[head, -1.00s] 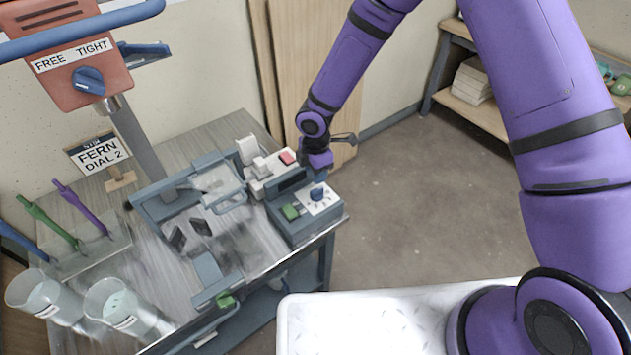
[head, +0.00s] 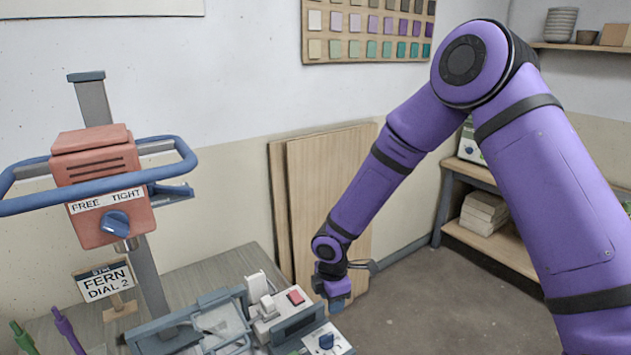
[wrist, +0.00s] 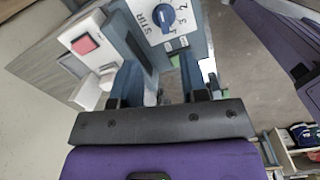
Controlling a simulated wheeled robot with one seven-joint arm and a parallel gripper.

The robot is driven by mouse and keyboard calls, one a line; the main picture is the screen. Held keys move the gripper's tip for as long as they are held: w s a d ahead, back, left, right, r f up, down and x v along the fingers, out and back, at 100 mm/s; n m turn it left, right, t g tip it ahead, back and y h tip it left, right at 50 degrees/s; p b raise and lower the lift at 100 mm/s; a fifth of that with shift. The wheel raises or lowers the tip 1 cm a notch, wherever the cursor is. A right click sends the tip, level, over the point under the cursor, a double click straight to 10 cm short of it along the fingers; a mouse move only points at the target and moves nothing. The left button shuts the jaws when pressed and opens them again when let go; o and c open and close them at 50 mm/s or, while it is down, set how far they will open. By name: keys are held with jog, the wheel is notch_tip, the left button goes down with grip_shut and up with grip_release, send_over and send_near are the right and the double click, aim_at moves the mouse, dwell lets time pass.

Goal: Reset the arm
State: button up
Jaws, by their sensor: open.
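My purple arm (head: 372,190) reaches down from the right of the head view, bent at a high elbow. My gripper (head: 338,290) points downward, above and apart from a grey control box with a blue dial (head: 326,341). In the wrist view, my gripper (wrist: 158,80) has its two dark blue fingers spread apart with nothing held between them. The blue dial (wrist: 163,15) on its white STIR plate shows beyond the fingers.
A red button (head: 296,297) sits on a white unit beside the control box. A mixer head (head: 105,190) with a blue rail and a FERN DIAL 2 sign (head: 104,281) stand at left. Boards (head: 325,180) lean on the wall behind my gripper. Bare floor (head: 440,300) lies right of the bench.

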jog(key=s+d+r+m+t+h, duration=0.1)
jog(key=s+d+r+m, duration=0.1)
jog(key=d+r+m, duration=0.5)
jog(key=s+d+r+t, duration=0.15)
jog(key=d+r, duration=0.25)
jog(key=r, duration=0.7)
jog(key=s+d+r+m+h, duration=0.1)
jog(key=s+d+r+m, duration=0.1)
jog(key=d+r+m, duration=0.5)
jog(key=s+d+r+m+t+y, duration=0.1)
jog(key=s+d+r+m, duration=0.3)
jog(key=s, duration=0.6)
jog(key=s+d+r+m+t+y, duration=0.1)
jog(key=s+d+r+m, duration=0.3)
jog(key=s+r, duration=0.5)
jog(key=shift+s+r, duration=0.3)
jog(key=shift+s, duration=0.9)
